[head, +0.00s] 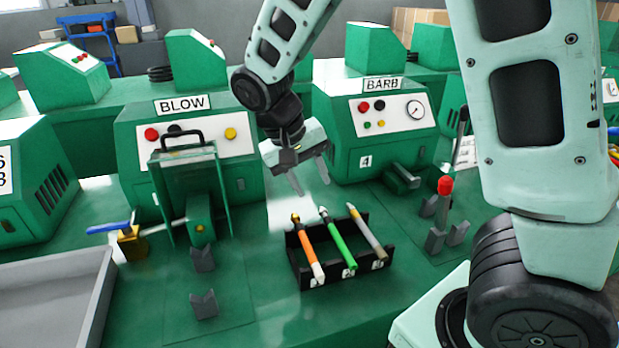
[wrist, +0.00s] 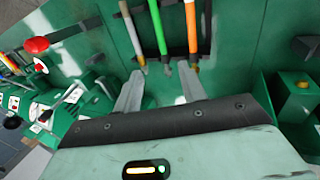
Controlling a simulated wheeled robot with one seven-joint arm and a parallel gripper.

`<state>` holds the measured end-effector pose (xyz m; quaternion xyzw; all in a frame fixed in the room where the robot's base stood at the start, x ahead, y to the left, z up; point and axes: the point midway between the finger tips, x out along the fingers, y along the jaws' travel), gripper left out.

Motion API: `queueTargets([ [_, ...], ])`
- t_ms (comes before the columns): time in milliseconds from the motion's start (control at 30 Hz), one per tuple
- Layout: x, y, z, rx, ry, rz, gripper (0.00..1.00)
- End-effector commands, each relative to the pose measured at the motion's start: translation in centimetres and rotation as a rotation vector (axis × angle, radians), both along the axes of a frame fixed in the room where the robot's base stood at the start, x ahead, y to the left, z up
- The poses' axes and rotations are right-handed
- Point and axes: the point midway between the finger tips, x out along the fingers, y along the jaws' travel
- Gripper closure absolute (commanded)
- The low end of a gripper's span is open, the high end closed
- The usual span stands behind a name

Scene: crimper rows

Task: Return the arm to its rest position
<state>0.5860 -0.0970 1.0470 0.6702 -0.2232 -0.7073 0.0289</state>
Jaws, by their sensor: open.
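My gripper (head: 309,178) is open and empty. It hangs above and behind the black rack (head: 302,287), between the BLOW machine (head: 188,131) and the BARB machine (head: 388,118). In the wrist view the two fingers of my gripper (wrist: 160,92) are spread apart, with nothing held between them. The rack bears an orange tube (head: 307,247), a green tube (head: 338,240) and a grey tube (head: 367,232), each lying in its own slot. The tubes also show in the wrist view beyond the fingertips.
A clear guard (head: 190,185) with a black handle stands before the BLOW machine. A blue-handled valve (head: 128,240) and a grey tray (head: 60,290) are at left. A red-knobbed lever (head: 445,188) stands at right. Grey V-blocks (head: 204,304) stand on the green bench.

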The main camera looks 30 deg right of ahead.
Motion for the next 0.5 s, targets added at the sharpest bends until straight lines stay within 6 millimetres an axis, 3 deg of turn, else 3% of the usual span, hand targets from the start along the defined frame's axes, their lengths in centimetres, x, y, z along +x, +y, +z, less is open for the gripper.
queueTargets([
  [367,0.0,0.0,0.0,0.001,0.000,0.001,0.59],
  [500,-2.5,3.7,0.0,0.103,0.021,0.136,0.59],
])
